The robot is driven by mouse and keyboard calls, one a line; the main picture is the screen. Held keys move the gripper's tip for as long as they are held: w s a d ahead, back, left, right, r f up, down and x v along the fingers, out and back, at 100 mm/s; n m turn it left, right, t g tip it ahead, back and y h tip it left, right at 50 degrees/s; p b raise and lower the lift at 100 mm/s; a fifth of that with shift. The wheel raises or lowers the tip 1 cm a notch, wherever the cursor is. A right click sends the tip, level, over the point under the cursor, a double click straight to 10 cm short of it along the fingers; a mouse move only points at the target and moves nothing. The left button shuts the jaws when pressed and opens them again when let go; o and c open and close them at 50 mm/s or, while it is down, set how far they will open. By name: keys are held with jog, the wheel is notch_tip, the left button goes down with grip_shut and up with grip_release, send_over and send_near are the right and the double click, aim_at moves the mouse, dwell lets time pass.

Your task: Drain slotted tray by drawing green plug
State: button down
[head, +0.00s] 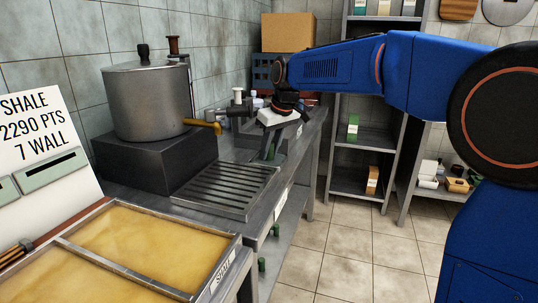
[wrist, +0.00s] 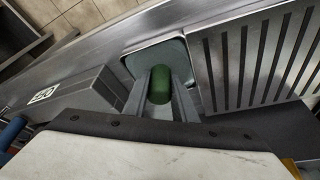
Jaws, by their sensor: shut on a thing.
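The slotted tray (head: 224,190) lies on the metal counter in front of the dark block. It also shows at the right of the wrist view (wrist: 262,58), with dark parallel slots. My gripper (head: 270,153) points down just behind the tray's far right corner. In the wrist view, my gripper (wrist: 160,92) is shut on the green plug (wrist: 159,82). The plug's rounded end shows between the fingers, over a pale square plate (wrist: 146,58) beside the tray. The plug's lower part is hidden, so I cannot tell whether it sits in a hole.
Framed yellow trays (head: 150,245) fill the near left. Green knobs (head: 262,264) show below the counter's front edge.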

jog(key=shift+r, duration=0.95)
dwell(0.6)
jog(key=shift+r, duration=2.15)
